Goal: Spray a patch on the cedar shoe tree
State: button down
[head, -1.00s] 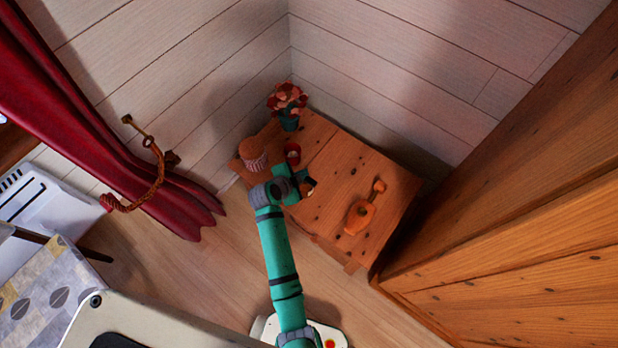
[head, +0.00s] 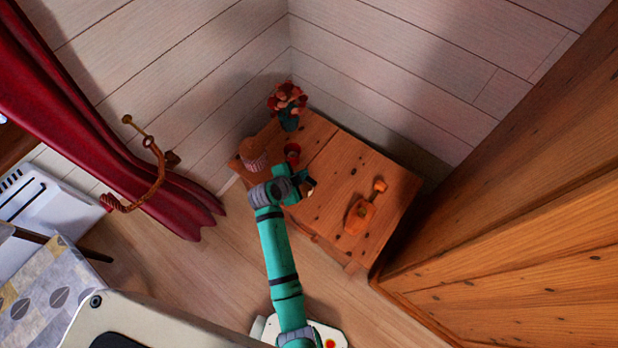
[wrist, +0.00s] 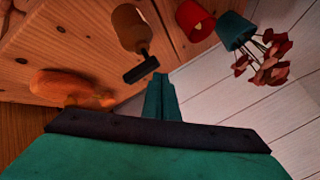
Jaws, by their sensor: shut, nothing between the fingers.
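The cedar shoe tree (head: 360,215), orange wood with a narrow stem and knob, lies on the right part of the small wooden table (head: 335,190); it also shows at left in the wrist view (wrist: 65,85). A brown bottle (wrist: 128,27) with a dark crosswise head stands on the table in the wrist view, just beyond and left of my fingertips. In the head view my arm mostly hides it. My gripper (wrist: 161,82) is shut and empty, apart from the bottle, and over the table's near left side in the head view (head: 303,181).
A red cup (head: 292,152), a teal pot with flowers (head: 289,121) and a brown, ribbed container (head: 254,153) stand at the table's back left. White plank walls meet behind. A tall wooden cabinet (head: 510,240) borders the right. The tabletop around the shoe tree is clear.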

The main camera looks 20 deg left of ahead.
jog(key=shift+f, duration=0.2)
jog(key=shift+f, duration=0.5)
dwell(0.7)
jog(key=shift+r, duration=0.8)
jog(key=shift+r, duration=2.9)
dwell(0.4)
